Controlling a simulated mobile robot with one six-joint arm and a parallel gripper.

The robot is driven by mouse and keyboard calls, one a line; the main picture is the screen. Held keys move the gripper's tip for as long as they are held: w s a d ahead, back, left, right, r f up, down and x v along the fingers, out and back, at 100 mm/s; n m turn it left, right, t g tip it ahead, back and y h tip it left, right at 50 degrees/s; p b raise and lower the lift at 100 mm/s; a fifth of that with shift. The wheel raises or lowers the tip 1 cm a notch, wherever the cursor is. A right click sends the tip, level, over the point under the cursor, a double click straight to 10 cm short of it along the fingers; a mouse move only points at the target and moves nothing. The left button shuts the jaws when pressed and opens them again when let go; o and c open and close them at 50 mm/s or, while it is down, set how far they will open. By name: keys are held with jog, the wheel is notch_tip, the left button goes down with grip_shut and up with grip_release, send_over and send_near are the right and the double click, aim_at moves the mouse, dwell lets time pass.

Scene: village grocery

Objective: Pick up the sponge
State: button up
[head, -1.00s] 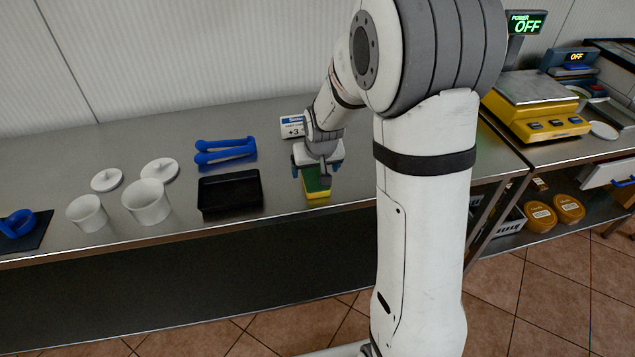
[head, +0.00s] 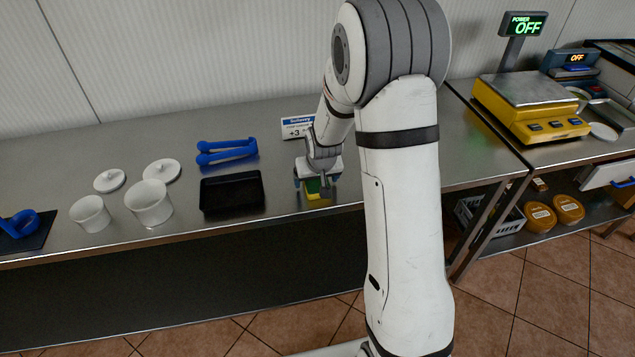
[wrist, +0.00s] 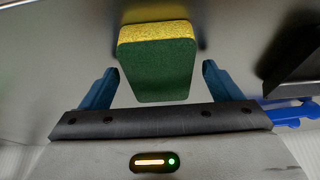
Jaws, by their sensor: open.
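The sponge (head: 318,189), yellow with a green face, is on the steel counter near its front edge, partly hidden behind my gripper in the head view. My gripper (head: 318,187) is above it, pointing down. In the wrist view the sponge (wrist: 157,62) shows its green face and yellow edge between the two blue fingers of my gripper (wrist: 160,85). The fingers are open, one on each side, with a gap visible on both sides near the fingertips.
A black tray (head: 232,207) is left of the sponge. A small sign (head: 297,127) is behind. A yellow scale (head: 530,108) is on the right counter.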

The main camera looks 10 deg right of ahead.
jog(key=shift+f+b, duration=0.25)
jog(key=shift+b, duration=0.15)
jog(key=shift+c, duration=0.2)
jog(key=c, duration=1.1)
jog(key=shift+r, duration=0.1)
